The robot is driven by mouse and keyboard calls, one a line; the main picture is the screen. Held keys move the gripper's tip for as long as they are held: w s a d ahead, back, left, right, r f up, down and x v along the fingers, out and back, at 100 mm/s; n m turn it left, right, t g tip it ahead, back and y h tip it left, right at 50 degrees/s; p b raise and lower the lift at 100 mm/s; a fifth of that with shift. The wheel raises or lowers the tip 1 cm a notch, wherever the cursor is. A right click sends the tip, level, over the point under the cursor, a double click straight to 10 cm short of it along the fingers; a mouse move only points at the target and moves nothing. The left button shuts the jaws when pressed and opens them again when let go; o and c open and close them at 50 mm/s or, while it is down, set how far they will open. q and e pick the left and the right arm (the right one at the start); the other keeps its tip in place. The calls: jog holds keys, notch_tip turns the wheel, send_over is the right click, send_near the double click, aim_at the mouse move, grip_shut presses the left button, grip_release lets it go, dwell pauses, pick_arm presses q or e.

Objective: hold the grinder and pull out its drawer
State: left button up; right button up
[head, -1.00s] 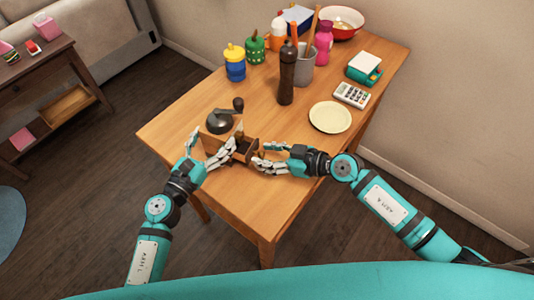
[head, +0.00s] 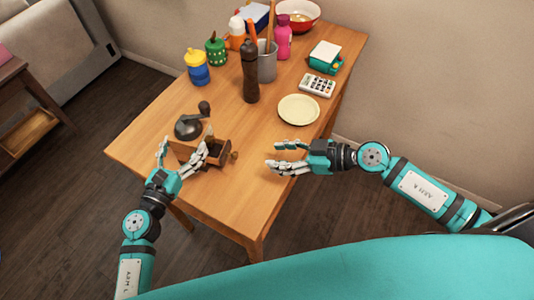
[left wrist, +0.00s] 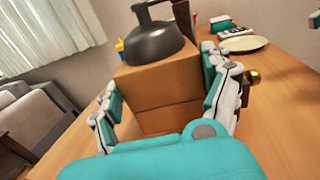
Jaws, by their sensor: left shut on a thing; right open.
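The grinder (head: 189,127) has a wooden box body and a dark metal dome with a crank. It stands upright near the table's front left. My left gripper (head: 182,155) is shut on the grinder's body, with fingers on both sides. The left wrist view shows the wooden body (left wrist: 155,95) between the fingers. The drawer (head: 217,153) sticks out from the grinder's right side, with its dark inside and a round knob (head: 235,155) showing. The knob also shows in the left wrist view (left wrist: 253,76). My right gripper (head: 288,158) is open and empty, right of the knob and apart from it.
The wooden table (head: 225,205) is clear in front and between the grippers. A cream plate (head: 299,109), a calculator (head: 318,85) and a tall brown pepper mill (head: 250,75) stand behind. A blue and yellow cup (head: 197,68) and a grey utensil pot (head: 267,62) are farther back.

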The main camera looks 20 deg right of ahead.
dwell(0.4)
pick_arm(q)
jog(key=o, duration=1.1)
jog(key=shift+o, duration=0.2)
